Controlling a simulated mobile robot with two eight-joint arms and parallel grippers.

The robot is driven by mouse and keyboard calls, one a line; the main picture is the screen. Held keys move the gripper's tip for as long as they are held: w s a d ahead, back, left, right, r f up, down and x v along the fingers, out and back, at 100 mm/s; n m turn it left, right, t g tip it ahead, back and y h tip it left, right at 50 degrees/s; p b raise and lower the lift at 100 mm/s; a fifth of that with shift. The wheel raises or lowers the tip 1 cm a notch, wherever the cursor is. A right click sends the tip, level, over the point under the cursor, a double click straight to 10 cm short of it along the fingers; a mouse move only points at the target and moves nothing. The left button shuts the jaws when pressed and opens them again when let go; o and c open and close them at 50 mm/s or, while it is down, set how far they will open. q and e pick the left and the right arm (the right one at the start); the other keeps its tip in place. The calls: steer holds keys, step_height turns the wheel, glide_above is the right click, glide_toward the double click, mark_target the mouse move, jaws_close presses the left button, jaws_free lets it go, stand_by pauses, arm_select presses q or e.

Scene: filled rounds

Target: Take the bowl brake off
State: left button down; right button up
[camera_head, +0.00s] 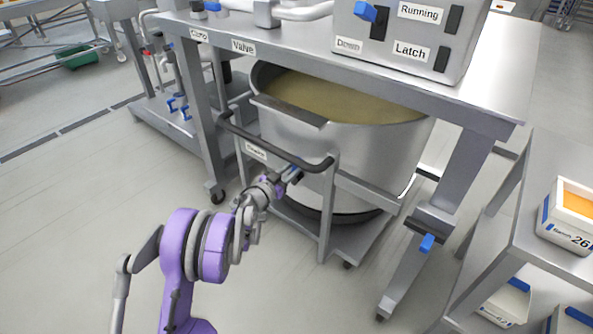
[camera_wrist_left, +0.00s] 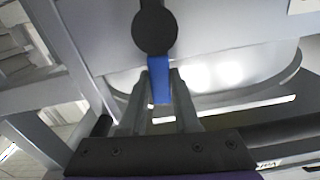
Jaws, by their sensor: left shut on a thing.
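The large steel bowl (camera_head: 290,130), filled with a beige mass, stands on a wheeled trolley (camera_head: 325,215) under the steel bench. The trolley has a dark push handle (camera_head: 270,145) and a small label too blurred to read surely. My left gripper (camera_head: 292,175) is at the trolley's front, just below the handle. In the left wrist view its fingers (camera_wrist_left: 160,80) are shut on a blue lever (camera_wrist_left: 160,72), which hangs from a round black pivot (camera_wrist_left: 155,27). The lever is mostly hidden by the gripper in the head view. My right gripper is out of view.
The bench (camera_head: 500,60) carries a grey control box (camera_head: 405,40) with labels "Running" and "Latch" and a blue switch. A shelf with tubs (camera_head: 570,215) stands at right.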

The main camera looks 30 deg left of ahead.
arm_select(q)
steer(key=shift+a+n, duration=0.35)
steer(key=shift+n, duration=0.35)
steer(key=c, duration=0.6)
jaws_free()
steer(key=shift+c, duration=0.2)
steer(key=s+p, duration=0.1)
steer(key=s, duration=0.9)
steer(key=shift+s+a, duration=0.4)
steer(key=shift+a, duration=0.05)
